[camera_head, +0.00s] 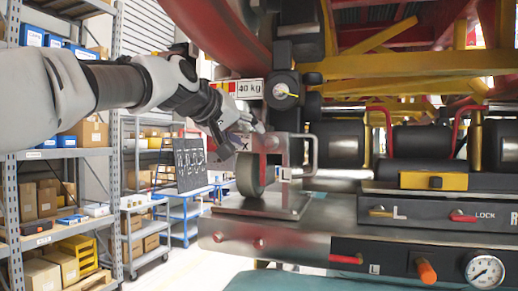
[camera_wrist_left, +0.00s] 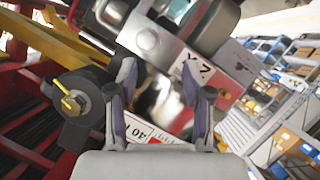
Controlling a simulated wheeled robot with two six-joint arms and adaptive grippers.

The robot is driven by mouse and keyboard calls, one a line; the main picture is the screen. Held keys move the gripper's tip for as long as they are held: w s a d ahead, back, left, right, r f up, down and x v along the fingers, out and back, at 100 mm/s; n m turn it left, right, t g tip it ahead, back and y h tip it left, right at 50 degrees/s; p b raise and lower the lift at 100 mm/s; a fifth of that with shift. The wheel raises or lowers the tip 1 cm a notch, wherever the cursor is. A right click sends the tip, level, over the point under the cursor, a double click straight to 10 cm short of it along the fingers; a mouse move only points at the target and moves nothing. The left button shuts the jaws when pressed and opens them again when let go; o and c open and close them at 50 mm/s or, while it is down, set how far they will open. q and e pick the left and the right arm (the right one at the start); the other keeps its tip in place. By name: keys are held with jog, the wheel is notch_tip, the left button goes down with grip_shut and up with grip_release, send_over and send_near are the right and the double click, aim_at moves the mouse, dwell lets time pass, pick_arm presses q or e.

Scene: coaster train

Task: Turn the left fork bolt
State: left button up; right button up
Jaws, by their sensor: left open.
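My left gripper (camera_head: 250,122) is open beside the upper part of a metal wheel fork (camera_head: 297,152), which carries a grey wheel (camera_head: 257,181). In the left wrist view the two fingers of my left gripper (camera_wrist_left: 157,78) are apart. I cannot tell whether this disc is the left fork bolt. No bolt shows clearly between the fingers. My right gripper is not in view.
A dark block with a yellow pointer (camera_head: 283,92) and a 40 kg sign (camera_head: 250,88) are close to the gripper. A steel bench (camera_head: 270,236) with red and orange handles and a gauge (camera_head: 485,271) runs below. Shelves (camera_head: 65,153) stand at left.

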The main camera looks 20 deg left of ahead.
aim_at(271, 141)
pick_arm(q)
jog(key=d+p, duration=0.1)
jog(key=w+d+p, duration=0.1)
jog(key=d, duration=0.1)
jog(key=shift+w+d+r+p, duration=0.15)
jog(key=shift+w+r+p, duration=0.05)
jog(key=shift+p, duration=0.1)
jog(key=x, duration=0.4)
jog(key=shift+w+a+f, duration=0.2)
jog(key=shift+w+f, duration=0.15)
jog(key=shift+s+a, duration=0.1)
jog(key=shift+a, duration=0.15)
jog(key=shift+s+a+r, duration=0.2)
jog(key=shift+s+a, duration=0.15)
jog(key=shift+s, duration=0.25)
jog(key=shift+w+d+f, duration=0.1)
jog(key=shift+w+d, duration=0.05)
jog(key=shift+d, duration=0.1)
grip_shut()
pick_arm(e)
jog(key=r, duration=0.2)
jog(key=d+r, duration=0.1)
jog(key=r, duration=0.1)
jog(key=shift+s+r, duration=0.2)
